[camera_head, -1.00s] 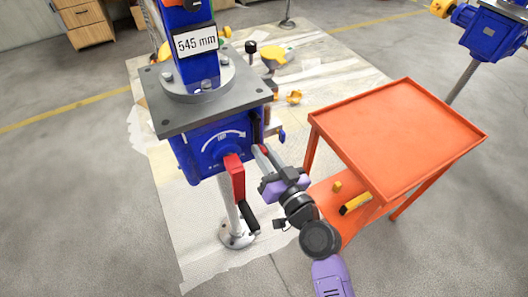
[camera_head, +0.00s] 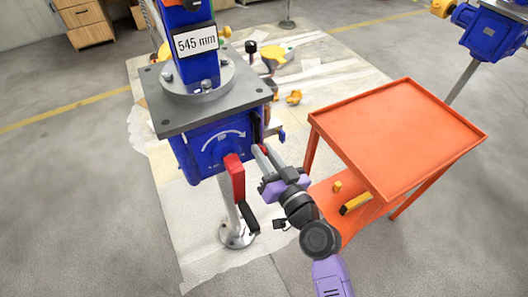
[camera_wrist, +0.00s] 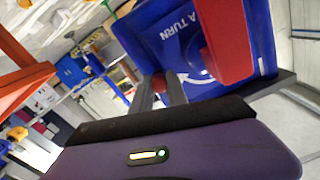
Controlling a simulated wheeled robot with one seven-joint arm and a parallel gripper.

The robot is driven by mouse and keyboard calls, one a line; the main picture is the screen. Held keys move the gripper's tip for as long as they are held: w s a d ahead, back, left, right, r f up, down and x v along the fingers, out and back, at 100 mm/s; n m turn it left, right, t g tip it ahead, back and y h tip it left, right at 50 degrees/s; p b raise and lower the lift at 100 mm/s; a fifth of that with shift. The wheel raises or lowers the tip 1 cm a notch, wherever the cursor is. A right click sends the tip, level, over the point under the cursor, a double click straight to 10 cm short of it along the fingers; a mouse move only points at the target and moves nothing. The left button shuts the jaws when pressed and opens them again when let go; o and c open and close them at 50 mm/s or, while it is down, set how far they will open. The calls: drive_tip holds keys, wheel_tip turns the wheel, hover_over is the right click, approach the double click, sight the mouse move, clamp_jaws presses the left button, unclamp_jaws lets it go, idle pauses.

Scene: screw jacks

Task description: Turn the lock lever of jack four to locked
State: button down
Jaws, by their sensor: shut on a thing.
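The jack in front of me has a blue gear housing (camera_head: 205,150) under a grey plate, with a white curved arrow on its face. A red crank arm (camera_head: 236,178) with a black grip hangs from that face. On the housing's right side is a small red lever (camera_head: 264,149), mostly hidden by my fingers; I take it for the lock lever. My gripper (camera_head: 266,158) is shut on it, reaching in from the lower right. In the wrist view the red lever end (camera_wrist: 158,82) shows between the fingertips. The lever's exact angle is hard to tell.
An orange cart (camera_head: 400,135) stands close to the right of my gripper, with a yellow object (camera_head: 356,203) on its lower shelf. The crank's black grip (camera_head: 249,219) hangs just left of my wrist. A plate reading 545 mm (camera_head: 197,41) is on the column. Another blue jack (camera_head: 487,35) stands far right.

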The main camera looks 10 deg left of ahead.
drive_tip(key=shift+f, duration=0.1)
drive_tip(key=b, duration=0.1)
drive_tip(key=d+n+b, duration=0.1)
drive_tip(key=shift+w+f+b, duration=0.2)
drive_tip(key=shift+w+b, duration=0.1)
drive_tip(key=w+d+r+n+b, duration=0.2)
drive_tip(key=d+r+n+b, duration=0.1)
drive_tip(key=n+b, duration=0.5)
drive_tip(key=w+d+r+n+b, duration=0.2)
drive_tip(key=r+n+b, duration=0.4)
drive_tip(key=n+b, duration=0.3)
drive_tip(key=shift+d+b, duration=0.45)
drive_tip(key=shift+b, duration=0.45)
drive_tip(key=shift+r, duration=0.15)
drive_tip(key=c, duration=1.3)
unclamp_jaws()
